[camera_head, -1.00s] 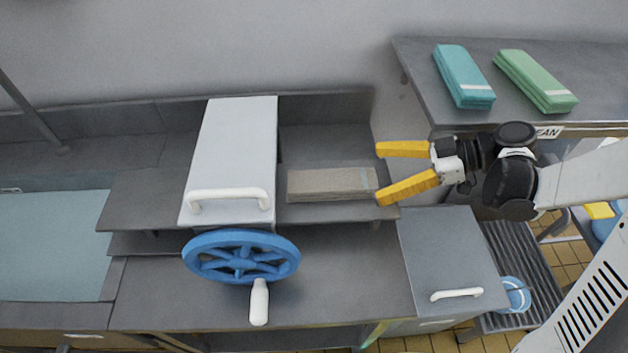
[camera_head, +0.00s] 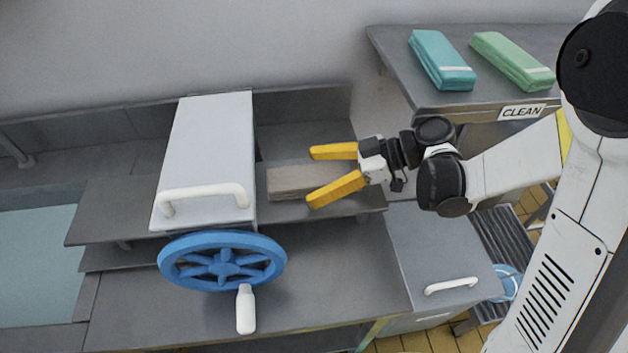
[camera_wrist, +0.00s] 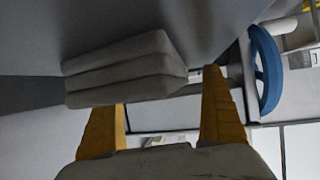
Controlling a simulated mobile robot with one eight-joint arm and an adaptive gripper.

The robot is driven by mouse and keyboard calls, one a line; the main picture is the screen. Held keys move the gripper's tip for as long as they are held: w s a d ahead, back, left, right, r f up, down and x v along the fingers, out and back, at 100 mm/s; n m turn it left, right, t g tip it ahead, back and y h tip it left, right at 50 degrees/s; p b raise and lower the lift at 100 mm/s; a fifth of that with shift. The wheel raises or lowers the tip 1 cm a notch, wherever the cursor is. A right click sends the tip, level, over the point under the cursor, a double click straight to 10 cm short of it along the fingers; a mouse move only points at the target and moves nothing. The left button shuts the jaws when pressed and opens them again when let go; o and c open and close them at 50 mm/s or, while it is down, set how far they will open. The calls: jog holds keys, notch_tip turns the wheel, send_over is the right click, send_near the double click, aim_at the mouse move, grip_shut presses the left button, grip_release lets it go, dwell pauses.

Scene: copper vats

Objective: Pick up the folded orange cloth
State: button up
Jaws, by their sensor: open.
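No orange cloth shows in either view. A folded grey-brown cloth (camera_head: 288,181) lies on the grey shelf of the press, right of the white-topped box. In the wrist view a grey folded stack (camera_wrist: 125,72) in several layers lies ahead, toward the left finger. My gripper (camera_head: 315,176) is open and empty, with yellow fingers pointing left. In the head view its fingers lie across the cloth's right part, one toward the far edge and one toward the near edge. I cannot tell their height over it. The fingers also show in the wrist view (camera_wrist: 160,98).
A teal folded cloth (camera_head: 441,61) and a green one (camera_head: 513,60) lie on the table marked CLEAN (camera_head: 400,52). The white box (camera_head: 207,142) with a handle stands left of the cloth. A blue handwheel (camera_head: 222,262) sits in front. The wall is behind.

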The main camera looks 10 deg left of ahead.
jog(key=c, duration=1.6)
